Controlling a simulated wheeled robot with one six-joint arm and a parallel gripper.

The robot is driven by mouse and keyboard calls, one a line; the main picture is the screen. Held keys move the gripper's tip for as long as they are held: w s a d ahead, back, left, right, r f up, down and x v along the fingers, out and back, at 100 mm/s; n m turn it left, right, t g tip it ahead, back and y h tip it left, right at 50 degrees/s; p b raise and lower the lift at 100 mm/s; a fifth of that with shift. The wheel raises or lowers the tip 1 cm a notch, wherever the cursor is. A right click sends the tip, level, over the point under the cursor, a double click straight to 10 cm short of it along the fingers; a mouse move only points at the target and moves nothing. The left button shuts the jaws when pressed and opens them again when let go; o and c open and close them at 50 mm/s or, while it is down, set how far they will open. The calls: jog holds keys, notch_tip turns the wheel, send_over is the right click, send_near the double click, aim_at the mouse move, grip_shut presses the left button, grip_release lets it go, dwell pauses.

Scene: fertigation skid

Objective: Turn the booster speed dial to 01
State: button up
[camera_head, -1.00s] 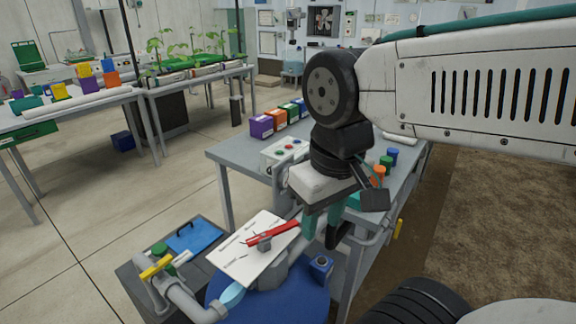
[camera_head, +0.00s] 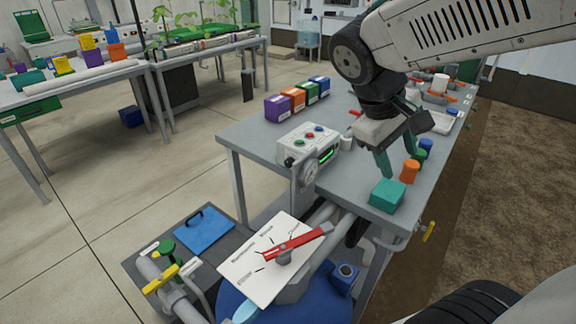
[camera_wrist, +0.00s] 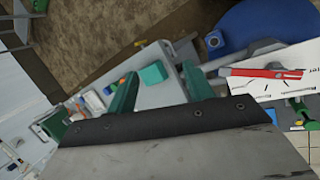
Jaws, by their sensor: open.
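A grey control box (camera_head: 307,145) with coloured buttons and a small green display stands on the near left part of the bench. My gripper (camera_head: 402,168) is open and empty, with teal fingers pointing down over the bench, to the right of the box and apart from the dial. In the wrist view my open fingers (camera_wrist: 161,74) show with a teal block (camera_wrist: 153,73) beyond them. I cannot make out the dial clearly there.
A teal block (camera_head: 387,195) and an orange cylinder (camera_head: 409,172) lie near my fingers. A red lever (camera_head: 298,242) sits on a white panel (camera_head: 262,278) in front of the bench. Several coloured boxes (camera_head: 293,99) stand behind the control box.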

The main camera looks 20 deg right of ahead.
jog(key=w+a+f+n+t+h, duration=0.1)
jog(key=w+f+n+h, duration=0.2)
jog(key=w, duration=0.6)
jog(key=w+a+f+n+t+h, duration=0.1)
jog(key=w+f+n+t+h, duration=0.1)
jog(key=w, duration=0.8)
jog(key=w+a+f+n+t+h, duration=0.1)
jog(key=w+f+n+h, duration=0.3)
jog(key=w, duration=0.6)
jog(key=shift+a+f+n+t, duration=0.25)
jog(key=shift+f+n+t, duration=0.15)
jog(key=shift+n+t, duration=0.25)
jog(key=w+a+f+n+t, duration=0.4)
jog(key=w+a+f, duration=0.2)
jog(key=f, duration=0.2)
jog(key=t, duration=0.2)
send_near(287, 165)
jog(key=d, duration=0.2)
jog(key=shift+n, duration=0.25)
jog(key=x, duration=0.5)
jog(key=w+x, duration=0.1)
jog(key=x, duration=0.1)
jog(key=shift+w, duration=0.15)
jog(key=c, duration=1)
